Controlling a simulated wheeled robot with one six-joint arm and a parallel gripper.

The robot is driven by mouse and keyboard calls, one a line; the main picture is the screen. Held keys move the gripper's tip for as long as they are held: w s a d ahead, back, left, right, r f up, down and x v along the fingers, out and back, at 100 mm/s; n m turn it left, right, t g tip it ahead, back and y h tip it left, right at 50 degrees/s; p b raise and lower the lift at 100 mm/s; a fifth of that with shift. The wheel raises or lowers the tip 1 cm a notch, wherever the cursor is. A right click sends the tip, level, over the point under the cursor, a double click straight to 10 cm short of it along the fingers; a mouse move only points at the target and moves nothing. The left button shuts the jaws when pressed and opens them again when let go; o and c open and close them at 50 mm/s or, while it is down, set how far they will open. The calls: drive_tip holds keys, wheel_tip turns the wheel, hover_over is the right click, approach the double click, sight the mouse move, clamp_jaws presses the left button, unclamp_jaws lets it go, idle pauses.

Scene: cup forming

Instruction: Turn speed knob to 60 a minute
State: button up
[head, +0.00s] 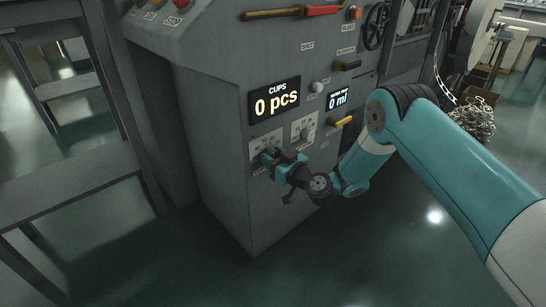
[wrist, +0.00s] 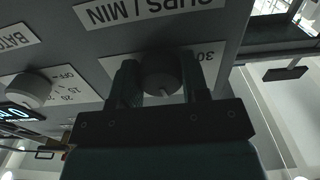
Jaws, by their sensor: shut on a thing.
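The speed knob (wrist: 161,72) is dark and round, on a white plate under an upside-down CUPS / MIN label (wrist: 150,10) in the wrist view. My gripper (wrist: 160,80) has a finger on each side of it and is shut on it. A small pale mark shows on the knob's lower edge in this view. The number 30 is readable on the scale plate (wrist: 211,55); the other numbers are hidden by the knob and fingers. In the head view my gripper (head: 272,158) covers the knob at the lower left of the machine's front panel.
The BATCH knob (wrist: 27,90) sits beside my gripper; it also shows in the head view (head: 308,134). A yellow-handled lever (head: 342,122) is to the right. The floor before the panel is clear.

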drive_tip(key=shift+m, duration=0.3)
drive_tip(key=m, duration=0.3)
drive_tip(key=shift+m, duration=0.3)
drive_tip(key=shift+m+p, duration=0.45)
drive_tip(key=shift+m, duration=1.75)
drive_tip(key=o, duration=0.9)
drive_tip(key=shift+o, duration=0.2)
drive_tip(key=shift+s+d, duration=0.1)
drive_tip(key=shift+s, duration=0.05)
